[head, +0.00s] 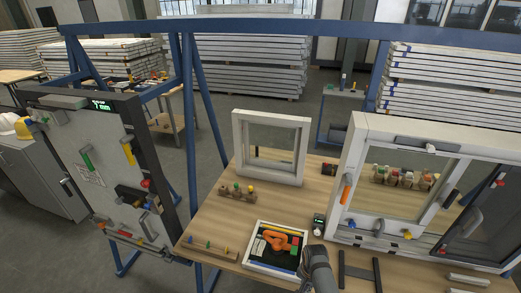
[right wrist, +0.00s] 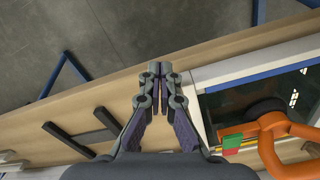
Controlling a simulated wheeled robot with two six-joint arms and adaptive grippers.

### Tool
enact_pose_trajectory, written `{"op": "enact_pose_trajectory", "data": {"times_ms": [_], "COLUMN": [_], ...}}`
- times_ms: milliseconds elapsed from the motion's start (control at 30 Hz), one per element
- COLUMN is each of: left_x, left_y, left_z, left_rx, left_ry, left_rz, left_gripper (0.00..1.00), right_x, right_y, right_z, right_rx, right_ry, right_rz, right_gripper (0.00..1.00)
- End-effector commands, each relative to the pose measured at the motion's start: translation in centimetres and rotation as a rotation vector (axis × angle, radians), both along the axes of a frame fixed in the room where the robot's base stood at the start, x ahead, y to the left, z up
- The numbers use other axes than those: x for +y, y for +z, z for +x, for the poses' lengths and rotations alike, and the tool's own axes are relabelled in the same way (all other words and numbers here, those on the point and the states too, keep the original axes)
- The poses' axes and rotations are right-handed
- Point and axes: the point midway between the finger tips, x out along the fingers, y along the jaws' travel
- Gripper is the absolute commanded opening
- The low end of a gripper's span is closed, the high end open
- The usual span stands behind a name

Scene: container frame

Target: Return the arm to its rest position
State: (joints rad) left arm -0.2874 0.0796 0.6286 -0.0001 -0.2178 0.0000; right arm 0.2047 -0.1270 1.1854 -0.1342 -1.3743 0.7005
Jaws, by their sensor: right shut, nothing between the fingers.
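My right gripper (right wrist: 160,75) is shut and empty in the right wrist view, its fingers together over the edge of the wooden table (right wrist: 120,85). Grey floor shows past that edge. In the head view a dark grey part of my right arm rises at the bottom, just right of a white-framed tray (head: 248,259). The fingertips are hard to make out there. The tray holds an orange tool (head: 278,240), which also shows at the right of the right wrist view (right wrist: 285,135). My left gripper is not in view.
Two dark strips (head: 376,273) lie on the table right of my arm. A large white window frame (head: 352,165) stands at the right, a smaller one (head: 240,150) at the back. A dark-edged panel (head: 158,165) stands left. A blue bar (head: 300,26) crosses above.

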Motion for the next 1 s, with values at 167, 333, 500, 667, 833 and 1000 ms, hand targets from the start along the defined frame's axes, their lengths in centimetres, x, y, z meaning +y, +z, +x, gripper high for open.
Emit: {"op": "enact_pose_trajectory", "data": {"times_ms": [167,333,500,667,833,1000], "left_x": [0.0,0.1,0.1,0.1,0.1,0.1], "left_y": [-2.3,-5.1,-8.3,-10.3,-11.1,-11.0], "left_z": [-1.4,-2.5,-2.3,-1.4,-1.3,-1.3], "left_rx": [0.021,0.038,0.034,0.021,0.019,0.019], "left_ry": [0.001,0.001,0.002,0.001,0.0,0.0], "left_rz": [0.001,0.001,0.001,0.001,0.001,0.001], "left_gripper": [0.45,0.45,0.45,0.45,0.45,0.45], "right_x": [-1.3,-3.5,-6.8,-9.8,-11.5,-11.8], "right_y": [-7.8,-17.6,-27.7,-32.8,-34.3,-34.3], "right_z": [-4.0,-11.0,-22.1,-31.5,-36.5,-37.1], "right_rx": [0.001,-0.008,-0.021,-0.036,-0.047,-0.052], "right_ry": [0.099,0.246,0.436,0.583,0.666,0.68], "right_rz": [-0.008,-0.02,-0.044,-0.074,-0.098,-0.103], "right_gripper": [0.0,0.0,0.0,0.0,0.0,0.0]}}
